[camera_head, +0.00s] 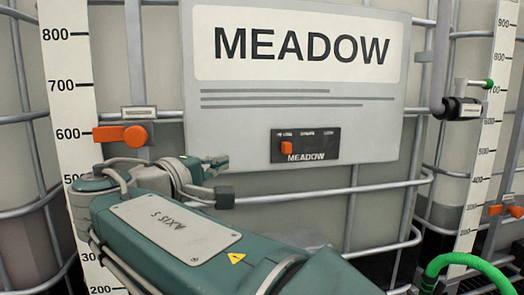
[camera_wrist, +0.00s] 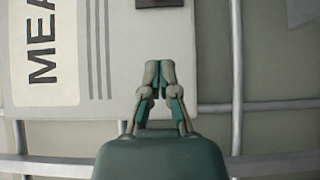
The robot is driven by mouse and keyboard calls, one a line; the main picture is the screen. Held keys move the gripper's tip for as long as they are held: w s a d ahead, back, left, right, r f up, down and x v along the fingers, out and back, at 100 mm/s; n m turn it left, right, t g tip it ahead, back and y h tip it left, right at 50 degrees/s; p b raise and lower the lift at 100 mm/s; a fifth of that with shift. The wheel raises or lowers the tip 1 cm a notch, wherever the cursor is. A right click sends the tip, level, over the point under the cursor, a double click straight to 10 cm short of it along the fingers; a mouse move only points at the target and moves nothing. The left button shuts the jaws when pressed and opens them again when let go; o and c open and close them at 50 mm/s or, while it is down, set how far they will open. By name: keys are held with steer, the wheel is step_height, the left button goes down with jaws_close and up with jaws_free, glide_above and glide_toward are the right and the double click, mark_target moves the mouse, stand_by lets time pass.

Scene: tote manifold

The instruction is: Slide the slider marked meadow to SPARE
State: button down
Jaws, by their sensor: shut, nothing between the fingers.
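The MEADOW slider is an orange knob (camera_head: 286,148) on a small black plate (camera_head: 330,150) low on the grey sign board. The knob sits at the plate's left end, under the leftmost of several small labels too blurred to read surely. In the wrist view only a dark edge of the plate (camera_wrist: 160,3) shows at the top; the knob is out of sight there. My gripper (camera_head: 219,164) is shut and empty, left of the knob and apart from it. In the wrist view its fingertips (camera_wrist: 160,70) are together, short of the plate.
The grey board (camera_head: 235,135) hangs on a tote's bar cage (camera_head: 395,187). An orange-handled valve (camera_head: 130,136) is at left, close above my arm. A black valve fitting (camera_head: 458,107) is at right, and a green hose (camera_head: 465,262) at lower right. The board's front is clear.

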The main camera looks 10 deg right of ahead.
mark_target(304, 146)
steer(key=x, duration=0.9)
steer(key=shift+w+d, duration=0.15)
steer(key=shift+d, duration=0.25)
steer(key=d, duration=0.3)
steer(key=shift+d, duration=0.2)
steer(key=shift+w+d, duration=0.1)
steer(key=shift+d, duration=0.3)
steer(key=shift+d, duration=2.65)
steer(key=shift+a+f, duration=0.1)
